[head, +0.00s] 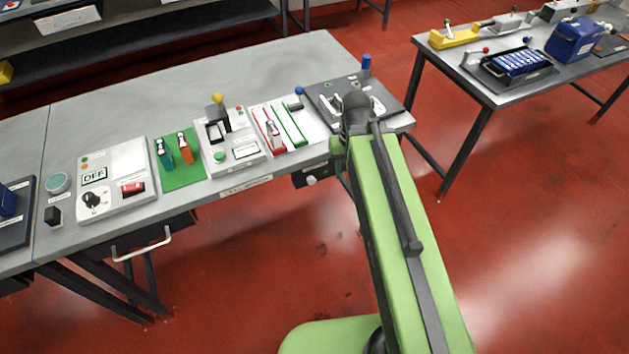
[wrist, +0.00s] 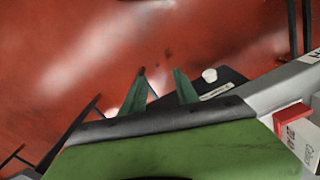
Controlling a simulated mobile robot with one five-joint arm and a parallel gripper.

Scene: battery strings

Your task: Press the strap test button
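No label legible here says which part is the strap test button. A green button (head: 219,156) is on the white unit (head: 251,163) with a yellow-knobbed lever (head: 218,100) on the table. A white round knob or button (head: 311,180) is on a dark box (head: 318,170) below the table's front edge; a similar white round part shows in the wrist view (wrist: 210,75), beside a pale label. My gripper (wrist: 160,72) has its two dark green fingers apart with nothing between them, to the left of that white part. In the head view my arm hides the gripper.
The grey table (head: 270,75) also holds a control panel (head: 113,178) reading OFF, a green mat (head: 180,165) with clamps, a white tray (head: 290,126) and a dark board (head: 355,95). A second table (head: 490,90) stands right. Red floor is clear in front.

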